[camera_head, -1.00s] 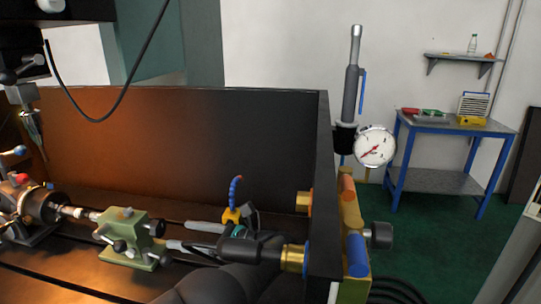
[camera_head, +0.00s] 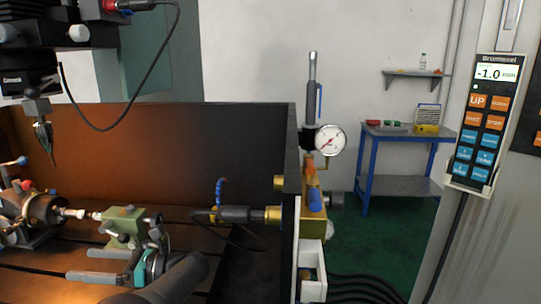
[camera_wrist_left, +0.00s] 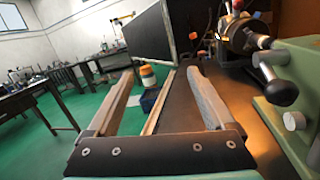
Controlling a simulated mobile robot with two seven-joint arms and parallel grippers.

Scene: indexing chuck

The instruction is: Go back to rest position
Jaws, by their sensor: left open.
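My left gripper (camera_head: 78,265) is open in the head view, its grey fingers pointing left, in front of the green tailstock (camera_head: 122,226). Its fingers (camera_wrist_left: 160,74) also show in the left wrist view, with nothing gripped between them. The green tailstock (camera_wrist_left: 302,95) stands to the right of them there, with black-knobbed levers. The indexing chuck (camera_head: 42,209) sits at the far left of the head view, and a slim workpiece (camera_head: 72,213) spans from it toward the tailstock. My right gripper is not in view.
A dark splash wall (camera_head: 200,145) bounds the machine bed at the back. A dial gauge (camera_head: 328,140) stands beyond its right end. A control pendant (camera_head: 485,120) hangs at the right. A blue workbench (camera_head: 405,132) stands farther back. Open green floor shows in the wrist view.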

